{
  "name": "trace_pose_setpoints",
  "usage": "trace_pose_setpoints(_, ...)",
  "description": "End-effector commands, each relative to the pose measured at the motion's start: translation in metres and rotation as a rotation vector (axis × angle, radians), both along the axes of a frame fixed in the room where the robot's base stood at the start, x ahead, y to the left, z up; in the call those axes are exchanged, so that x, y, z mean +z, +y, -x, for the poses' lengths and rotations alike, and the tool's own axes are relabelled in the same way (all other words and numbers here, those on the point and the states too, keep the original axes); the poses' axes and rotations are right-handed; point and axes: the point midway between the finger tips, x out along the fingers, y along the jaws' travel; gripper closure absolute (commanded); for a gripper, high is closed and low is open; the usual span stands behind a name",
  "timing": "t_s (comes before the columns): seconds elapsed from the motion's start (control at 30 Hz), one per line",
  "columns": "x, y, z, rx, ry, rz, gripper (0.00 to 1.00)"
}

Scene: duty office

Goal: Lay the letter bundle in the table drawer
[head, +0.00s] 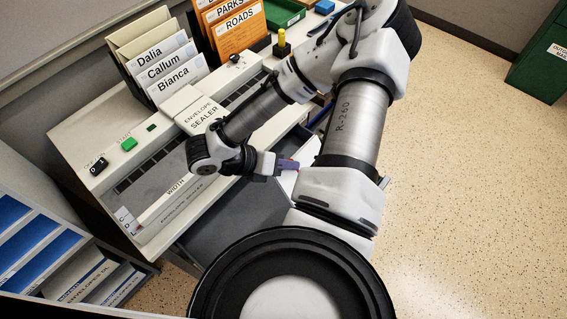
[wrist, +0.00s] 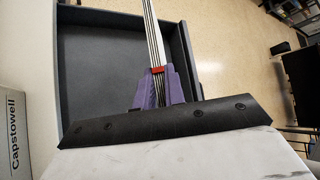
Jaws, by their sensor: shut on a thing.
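My gripper (head: 287,165) has purple fingers, which also show in the wrist view (wrist: 158,90). It is shut on the letter bundle (wrist: 153,35), a thin stack of white letters seen edge-on with a red band between the fingers. In the head view a white part of the bundle (head: 289,182) shows below the fingers, partly hidden by my arm. The table drawer (head: 225,214) is dark grey and pulled open. In the wrist view the drawer (wrist: 95,60) lies behind the bundle, and the visible part of its floor is bare. The bundle appears held above it.
The envelope sealer (head: 195,115) stands on the table above the drawer. A card rack (head: 160,62) and an orange folder (head: 240,35) stand behind it. Shelves with blue compartments (head: 25,235) are at the left. The speckled floor (head: 470,170) at the right is clear.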

Motion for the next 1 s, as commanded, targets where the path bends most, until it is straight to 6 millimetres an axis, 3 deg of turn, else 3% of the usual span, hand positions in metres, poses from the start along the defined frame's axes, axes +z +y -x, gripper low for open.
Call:
trace_pose_setpoints(0.03, -0.010, 0.000, 0.000, 0.001, -0.001, 0.002, 1.00)
trace_pose_setpoints(1.0, -0.102, 0.000, 0.000, -0.002, 0.001, 0.001, 1.00)
